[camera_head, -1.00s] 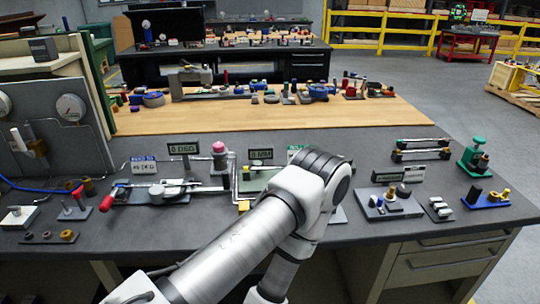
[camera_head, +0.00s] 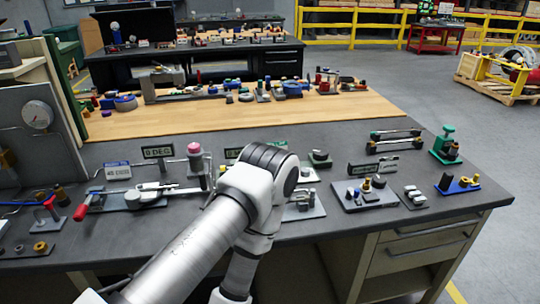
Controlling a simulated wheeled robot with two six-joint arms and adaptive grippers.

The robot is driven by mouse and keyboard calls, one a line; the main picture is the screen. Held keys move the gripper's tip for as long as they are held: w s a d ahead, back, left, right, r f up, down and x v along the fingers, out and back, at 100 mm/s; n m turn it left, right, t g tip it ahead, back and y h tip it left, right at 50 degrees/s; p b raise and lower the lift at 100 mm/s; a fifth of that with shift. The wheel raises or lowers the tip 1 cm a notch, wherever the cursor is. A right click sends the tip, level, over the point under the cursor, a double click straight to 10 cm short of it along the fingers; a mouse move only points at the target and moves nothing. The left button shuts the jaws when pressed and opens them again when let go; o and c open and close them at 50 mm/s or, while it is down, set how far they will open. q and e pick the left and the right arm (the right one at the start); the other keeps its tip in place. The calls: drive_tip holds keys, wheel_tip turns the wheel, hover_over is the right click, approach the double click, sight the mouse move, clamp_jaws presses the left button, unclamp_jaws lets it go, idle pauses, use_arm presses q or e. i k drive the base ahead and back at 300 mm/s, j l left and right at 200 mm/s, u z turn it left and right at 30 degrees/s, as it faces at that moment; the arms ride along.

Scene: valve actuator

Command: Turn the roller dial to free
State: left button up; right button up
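I cannot single out the roller dial or read a free mark. A bench fixture with a long lever, a red handle (camera_head: 82,212) and a grey round part (camera_head: 133,199) lies at the left of the dark worktop. A pink-topped post (camera_head: 194,157) stands at its right end. A sign reading 0 DEG (camera_head: 157,152) stands behind it. My white and grey arm rises from the bottom and bends at a dark-banded joint in front of the bench. It hides part of the fixtures behind it. Neither gripper shows.
A grey block with small parts (camera_head: 368,199) and a green clamp-like device (camera_head: 446,146) stand on the right of the worktop. A gauge panel (camera_head: 36,125) stands at the left. The dark worktop (camera_head: 440,210) is bare near its front right edge.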

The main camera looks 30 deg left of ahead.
sight(305, 171)
drive_tip(key=u, duration=1.1)
drive_tip(key=l, duration=0.2)
drive_tip(key=i+l, duration=0.15)
drive_tip(key=l+z, duration=0.05)
drive_tip(key=l, duration=0.05)
